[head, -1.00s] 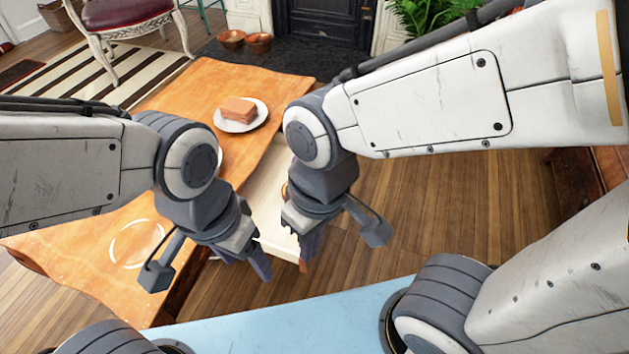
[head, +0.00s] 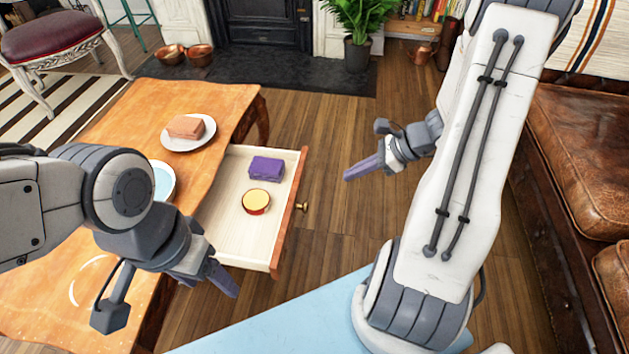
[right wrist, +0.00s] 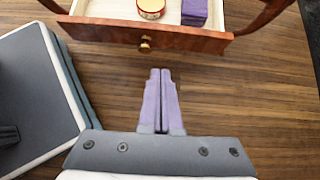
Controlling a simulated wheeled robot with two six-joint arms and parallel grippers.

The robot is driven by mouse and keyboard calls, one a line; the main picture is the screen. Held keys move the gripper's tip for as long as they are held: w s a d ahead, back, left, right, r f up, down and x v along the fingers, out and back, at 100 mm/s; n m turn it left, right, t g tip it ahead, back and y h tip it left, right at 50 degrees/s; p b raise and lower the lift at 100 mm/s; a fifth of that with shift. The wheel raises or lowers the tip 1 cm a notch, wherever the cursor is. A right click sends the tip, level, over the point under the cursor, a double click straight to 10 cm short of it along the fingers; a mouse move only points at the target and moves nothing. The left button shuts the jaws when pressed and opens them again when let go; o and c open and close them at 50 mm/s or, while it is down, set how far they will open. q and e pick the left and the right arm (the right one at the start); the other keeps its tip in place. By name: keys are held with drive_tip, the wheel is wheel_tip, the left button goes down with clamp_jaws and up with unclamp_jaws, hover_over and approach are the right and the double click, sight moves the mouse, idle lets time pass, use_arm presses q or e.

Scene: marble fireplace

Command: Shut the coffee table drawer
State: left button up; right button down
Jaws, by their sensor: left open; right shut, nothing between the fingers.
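The wooden coffee table (head: 215,108) stands at the left of the head view. Its drawer (head: 236,222) is pulled out toward the right, with a wooden front and a small brass knob (head: 302,207). A purple block (head: 266,168) and a round red-and-yellow tin (head: 256,201) lie inside. The right wrist view shows the drawer front (right wrist: 190,38) and knob (right wrist: 145,44) ahead of my right gripper (right wrist: 161,72). My right gripper, also in the head view (head: 347,177), is shut, empty and apart from the drawer. My left gripper (head: 228,283) is open near the drawer's near corner.
A plate (head: 204,141) with a brown block (head: 186,126) and another round dish (head: 162,180) stand on the tabletop. A brown leather sofa (head: 572,150) is at the right.

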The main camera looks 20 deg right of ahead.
drive_tip(key=b, duration=0.7)
approach(298, 191)
drive_tip(key=x, duration=0.5)
drive_tip(key=shift+w+a+f, duration=0.1)
drive_tip(key=shift+a+f, duration=0.05)
drive_tip(key=shift+f, duration=0.1)
